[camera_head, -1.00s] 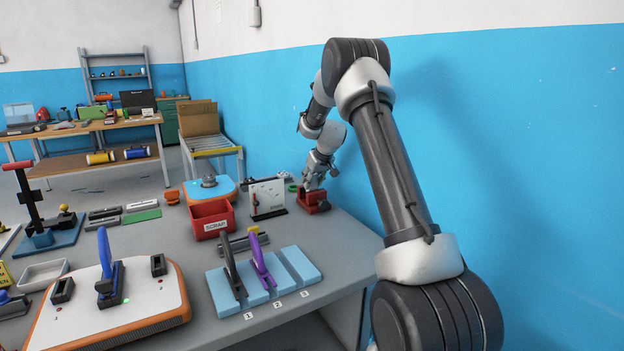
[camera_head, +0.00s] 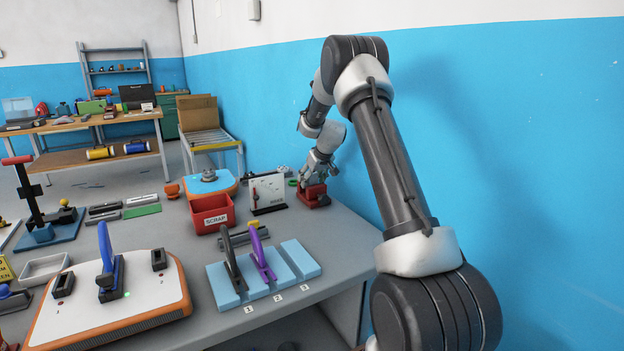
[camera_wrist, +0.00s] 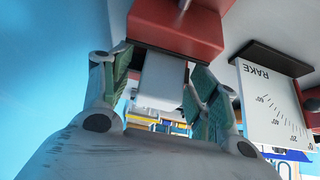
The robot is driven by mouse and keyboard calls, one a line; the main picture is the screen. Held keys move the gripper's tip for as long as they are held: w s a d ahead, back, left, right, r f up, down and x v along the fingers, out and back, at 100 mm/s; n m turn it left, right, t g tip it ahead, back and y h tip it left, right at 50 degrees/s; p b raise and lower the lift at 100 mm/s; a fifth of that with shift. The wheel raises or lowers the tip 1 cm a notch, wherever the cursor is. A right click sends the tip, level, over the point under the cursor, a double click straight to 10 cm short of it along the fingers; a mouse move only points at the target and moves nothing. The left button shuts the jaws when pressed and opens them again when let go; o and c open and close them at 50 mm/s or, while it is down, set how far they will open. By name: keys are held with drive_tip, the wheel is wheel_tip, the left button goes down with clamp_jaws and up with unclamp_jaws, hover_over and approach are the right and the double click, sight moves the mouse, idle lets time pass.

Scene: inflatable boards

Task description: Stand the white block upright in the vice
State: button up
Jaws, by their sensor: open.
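The white block (camera_wrist: 162,80) shows in the wrist view between my two finger pads, up against the red vice. The red vice (camera_wrist: 182,22) has a dark jaw edge where the block meets it; how deep the block sits in the jaws is hidden. My gripper (camera_wrist: 160,92) is open, with a finger on each side of the block and a visible gap on the right side. In the head view, my gripper (camera_head: 315,181) is at the red vice (camera_head: 314,196) near the far right of the bench. The block cannot be made out there.
A white board (camera_wrist: 272,105) marked RAKE stands close beside the vice; it also shows in the head view (camera_head: 268,190). A red SCRAP bin (camera_head: 213,214) is nearer and to the left. The blue wall (camera_head: 250,120) runs close behind the vice. Bare bench lies in front of it.

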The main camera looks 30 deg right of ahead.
drive_tip(key=v, duration=1.2)
idle(0.3)
